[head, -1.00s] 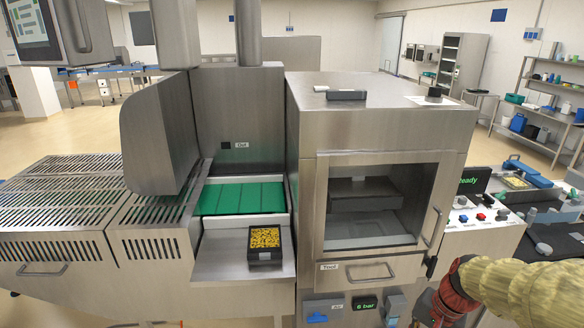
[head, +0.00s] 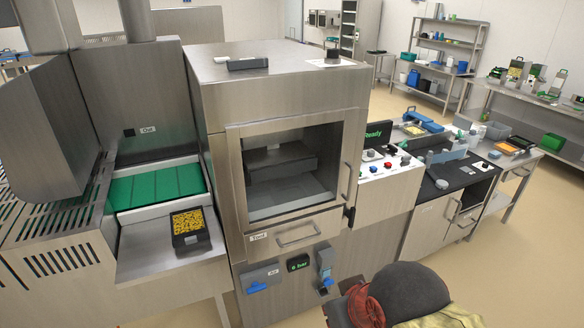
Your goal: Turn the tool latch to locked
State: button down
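The tray sealer (head: 219,165) stands in the middle of the head view, with its clear-fronted chamber door closed. Below the door is a drawer front with a "Tool" label (head: 258,238) and a bar handle (head: 297,235). A small black latch-like part (head: 349,216) sits at the right edge of the drawer; it appears roughly upright, but it is too small to tell its setting. My arm, with yellow and red covering and a dark rounded part, shows at the bottom right, below and in front of the drawer. My gripper's fingers do not show.
A control panel (head: 372,188) with buttons and a green "Ready" display stands right of the sealer. Left is a green belt (head: 150,188) and a black tray of yellow pieces (head: 188,241). Floor at right is clear.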

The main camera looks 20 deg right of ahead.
aim_at(349, 214)
jog(key=i+l, duration=0.2)
jog(key=l, duration=0.2)
jog(key=i+l, duration=0.2)
jog(key=l, duration=0.2)
jog(key=i+l+u, duration=0.1)
jog(key=l, duration=0.3)
jog(key=i+j, duration=0.05)
jog(key=i, duration=0.05)
